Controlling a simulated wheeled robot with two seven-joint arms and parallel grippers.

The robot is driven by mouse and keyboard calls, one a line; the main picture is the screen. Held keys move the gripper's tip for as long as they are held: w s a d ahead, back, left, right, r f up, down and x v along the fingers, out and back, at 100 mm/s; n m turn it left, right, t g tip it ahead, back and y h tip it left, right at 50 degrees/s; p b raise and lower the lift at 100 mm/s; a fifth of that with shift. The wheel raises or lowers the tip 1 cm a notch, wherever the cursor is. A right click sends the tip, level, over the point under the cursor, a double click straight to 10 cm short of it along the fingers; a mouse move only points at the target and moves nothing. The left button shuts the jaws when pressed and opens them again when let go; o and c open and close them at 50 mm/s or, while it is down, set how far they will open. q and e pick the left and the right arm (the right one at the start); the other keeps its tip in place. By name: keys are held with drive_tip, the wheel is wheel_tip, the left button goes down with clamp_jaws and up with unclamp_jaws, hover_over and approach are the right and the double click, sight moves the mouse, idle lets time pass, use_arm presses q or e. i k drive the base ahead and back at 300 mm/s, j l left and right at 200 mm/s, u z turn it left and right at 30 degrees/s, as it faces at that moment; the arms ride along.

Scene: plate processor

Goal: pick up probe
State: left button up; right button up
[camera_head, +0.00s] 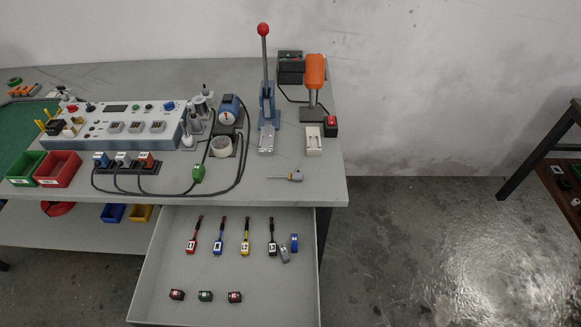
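Several probe-like tools with dark handles lie in a row in the open drawer: a red one (192,240), a blue one (218,241), a yellow one (245,241) and a black one (271,242). Their bodies carry small white labels, too small to read surely. I cannot tell which of them is the task's probe. A small grey tool with an orange tip (290,176) lies on the bench top near its front right edge. Neither of my grippers is in view.
The open drawer (165,290) also holds a blue roll (294,243) and small dark blocks (205,296). On the bench (325,185) stand a control panel (115,125), a lever press (267,105), an orange-headed device (314,80) and loose cables. Floor is clear right of the bench.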

sight(298, 176)
drive_tip(key=k+l+u, duration=0.1)
drive_tip(key=u, duration=0.35)
drive_tip(key=k+u, duration=0.25)
drive_tip(key=u, duration=0.15)
